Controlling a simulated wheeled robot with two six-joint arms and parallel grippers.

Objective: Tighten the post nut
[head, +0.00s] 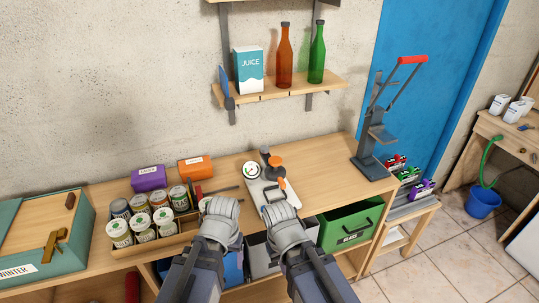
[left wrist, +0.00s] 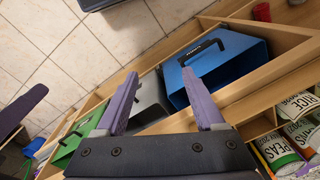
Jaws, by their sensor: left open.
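A pale plinth-like fixture (head: 256,190) stands on the wooden worktop in the head view. It carries a round white dial with a green mark (head: 251,169), a dark post (head: 265,153) and an orange knob-like part (head: 275,161). I cannot tell which part is the post nut. My left gripper (head: 222,208) is at the worktop's front edge, left of the fixture. In the left wrist view its purple fingers (left wrist: 161,76) are open and empty. My right gripper (head: 281,214) is just in front of the fixture and partly covers its base; its fingers are hidden.
A wooden tray of cans (head: 150,246) stands left, with purple (head: 149,178) and orange (head: 195,168) boxes behind. A dark lever press (head: 372,160) stands right. Below the worktop are a green bin (head: 348,228) and a blue bin (left wrist: 222,62).

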